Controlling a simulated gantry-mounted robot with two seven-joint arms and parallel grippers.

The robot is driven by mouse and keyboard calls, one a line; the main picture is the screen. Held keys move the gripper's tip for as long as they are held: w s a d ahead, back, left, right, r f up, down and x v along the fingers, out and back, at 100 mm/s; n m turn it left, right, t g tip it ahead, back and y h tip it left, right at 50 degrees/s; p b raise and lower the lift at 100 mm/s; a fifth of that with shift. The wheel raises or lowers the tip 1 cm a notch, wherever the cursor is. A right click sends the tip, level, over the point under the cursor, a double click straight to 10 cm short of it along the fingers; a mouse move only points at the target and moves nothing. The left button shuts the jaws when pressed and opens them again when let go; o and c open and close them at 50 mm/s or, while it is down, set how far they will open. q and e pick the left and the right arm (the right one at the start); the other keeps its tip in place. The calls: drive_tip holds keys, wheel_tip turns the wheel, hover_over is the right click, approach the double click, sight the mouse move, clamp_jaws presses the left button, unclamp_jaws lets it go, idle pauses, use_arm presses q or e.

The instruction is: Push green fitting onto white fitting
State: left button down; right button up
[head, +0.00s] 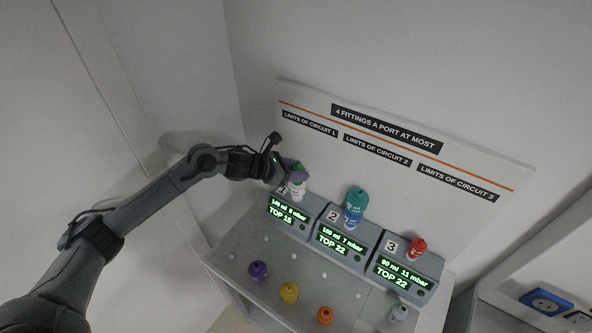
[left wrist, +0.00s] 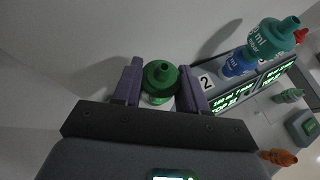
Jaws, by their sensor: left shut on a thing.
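My left gripper (head: 296,173) is shut on the green fitting (head: 299,167) above port 1, at the left of the row. In the left wrist view the green fitting (left wrist: 160,76) stands between the two purple fingers of the gripper (left wrist: 161,88). The white fitting (head: 297,193) is on port 1, directly under the green one. The fingers hide part of the join, so I cannot tell whether the green fitting is fully seated on it. My right gripper is in neither view.
Port 2 carries a teal fitting (head: 357,198) on a blue one (head: 352,217). Port 3 carries a red fitting (head: 417,246). A sign board (head: 500,184) rises behind.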

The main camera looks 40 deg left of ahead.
use_arm(q)
drive_tip(key=shift+f, duration=0.4)
drive_tip(key=c, duration=1)
unclamp_jaws()
drive_tip(key=o, duration=0.5)
drive_tip(key=shift+r, duration=0.15)
drive_tip(key=shift+r, duration=0.15)
